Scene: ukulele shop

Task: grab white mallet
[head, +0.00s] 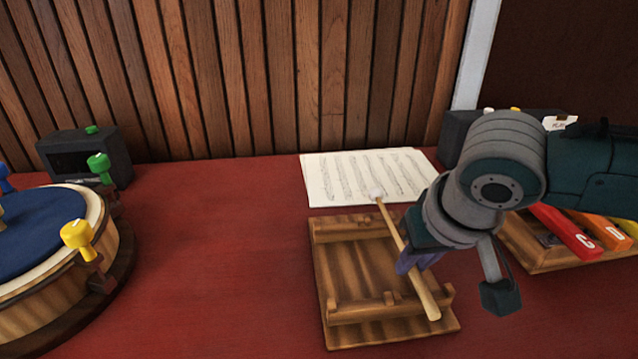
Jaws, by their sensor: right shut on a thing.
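The white mallet has a small white head (376,192) and a long light-wood stick (424,290). It slants across the wooden mallet stand (345,270), head toward the sheet music and stick end over the stand's front rail. My right gripper (410,264) comes in from the right and is shut on the middle of the stick. The gripper hides part of the stand's right side. I cannot tell whether the mallet still touches the rail. My left gripper is out of view.
Sheet music (330,180) lies behind the stand. A xylophone with coloured bars (567,233) is at the right. A round drum with a blue top (40,235) and a dark box (110,150) stand left. The red table (220,250) between drum and stand is clear.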

